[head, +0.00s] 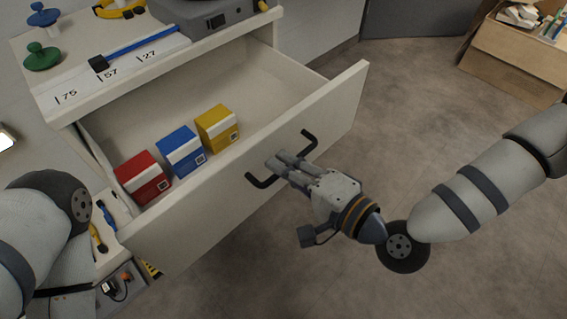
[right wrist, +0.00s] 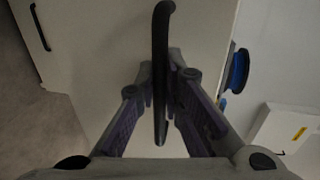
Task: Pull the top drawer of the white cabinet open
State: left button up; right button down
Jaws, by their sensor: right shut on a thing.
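The top drawer (head: 200,215) of the white cabinet (head: 50,110) is pulled well out, with its inside in plain view. A red box (head: 143,177), a blue box (head: 180,150) and a yellow box (head: 217,127) stand in a row inside it. The dark bar handle (head: 259,181) is on the drawer front. My right gripper (head: 282,162) is at the middle of the handle, shut on it. In the right wrist view the handle (right wrist: 161,60) runs between the fingers (right wrist: 161,90). My left gripper is out of view; only part of my left arm shows at the left.
The cabinet top carries a blue knobbed piece (head: 43,15), a green one (head: 41,57), a blue-and-black tool (head: 140,45) and a grey device (head: 205,15). An open carton (head: 515,50) stands at the upper right. The floor before the drawer is clear.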

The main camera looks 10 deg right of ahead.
jog(key=c, duration=1.7)
grip_release()
jog(key=v, duration=0.7)
jog(key=shift+s+d, duration=0.15)
jog(key=shift+s, duration=0.1)
jog(key=shift+r, duration=0.1)
